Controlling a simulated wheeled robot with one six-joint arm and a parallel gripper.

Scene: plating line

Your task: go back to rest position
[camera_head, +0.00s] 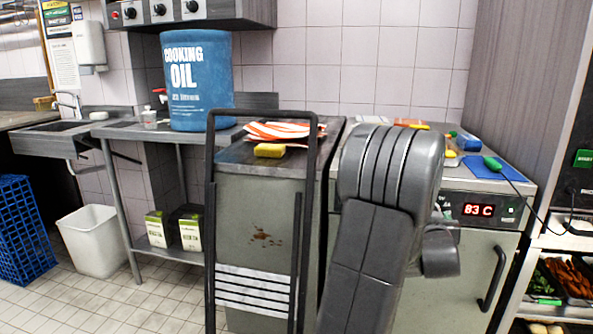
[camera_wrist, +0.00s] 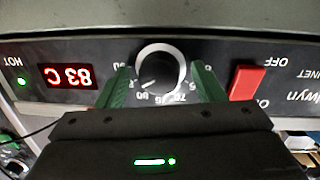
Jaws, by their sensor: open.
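My gripper (camera_wrist: 162,78) shows in the wrist view, its two green fingers spread on either side of a round dial knob (camera_wrist: 160,62). The knob has a pale ring and a dark centre. I cannot tell whether the fingers touch it. The wrist view shows the panel upside down. A red display (camera_wrist: 69,76) reading 83 C and a red switch (camera_wrist: 247,83) flank the knob. In the head view, my arm covers the middle of the heated cabinet (camera_head: 455,295), and the gripper and knob are hidden behind it. The cabinet's display (camera_head: 478,210) shows there too.
A blue cooking oil drum (camera_head: 197,80) stands on the steel table. A food shelf (camera_head: 562,240) is at the right. A thin cord hangs there.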

